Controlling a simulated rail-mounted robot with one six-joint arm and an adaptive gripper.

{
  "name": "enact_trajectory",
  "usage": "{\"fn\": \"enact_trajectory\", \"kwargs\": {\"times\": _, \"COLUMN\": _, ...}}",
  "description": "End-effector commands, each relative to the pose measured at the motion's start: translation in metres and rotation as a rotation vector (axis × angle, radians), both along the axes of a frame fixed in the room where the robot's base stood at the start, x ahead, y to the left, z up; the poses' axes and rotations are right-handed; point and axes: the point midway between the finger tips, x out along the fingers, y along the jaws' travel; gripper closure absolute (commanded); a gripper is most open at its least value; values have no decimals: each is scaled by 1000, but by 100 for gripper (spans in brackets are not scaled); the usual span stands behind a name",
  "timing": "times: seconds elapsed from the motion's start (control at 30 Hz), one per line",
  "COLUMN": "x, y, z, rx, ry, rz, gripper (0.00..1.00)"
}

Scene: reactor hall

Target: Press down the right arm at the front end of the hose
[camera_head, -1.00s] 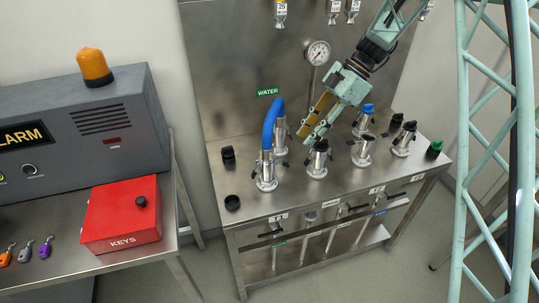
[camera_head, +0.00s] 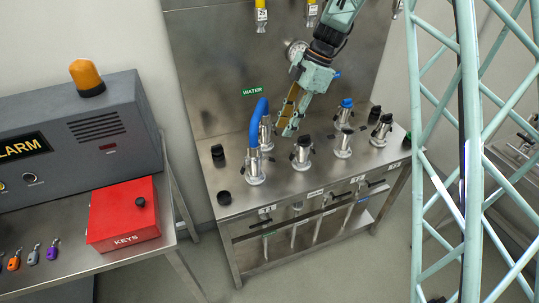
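The blue hose (camera_head: 256,120) arches between two metal couplings on the left of the steel bench, under the green WATER label. Its front end sits in the front coupling (camera_head: 255,168), which stands upright. A small dark arm (camera_head: 270,158) shows at this coupling's right side, too small to tell its exact angle. My gripper (camera_head: 287,131) points down, above and to the right of the front coupling and right of the hose's rear end. It appears apart from the front coupling and holds nothing visible. Its fingers are seen nearly edge-on, so the gap between them is unclear.
Right of the hose stand a black-topped coupling (camera_head: 302,153) and several more, one with a blue cap (camera_head: 346,103). The pressure gauge (camera_head: 295,48) is partly hidden behind my arm. A red KEYS box (camera_head: 124,215) and the grey alarm unit (camera_head: 80,125) stand on the left table.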

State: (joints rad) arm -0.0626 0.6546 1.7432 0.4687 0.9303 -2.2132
Motion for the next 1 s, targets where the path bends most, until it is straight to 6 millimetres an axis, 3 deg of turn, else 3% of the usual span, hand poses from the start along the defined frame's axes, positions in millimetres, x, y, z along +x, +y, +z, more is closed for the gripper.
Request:
{"fn": "enact_trajectory", "kwargs": {"times": 0.47, "x": -3, "y": 7, "z": -16, "rx": 1, "ry": 1, "rz": 0, "gripper": 75}}
{"fn": "enact_trajectory", "kwargs": {"times": 1.0, "x": -13, "y": 31, "z": -79, "rx": 0, "ry": 2, "rz": 1, "gripper": 75}}
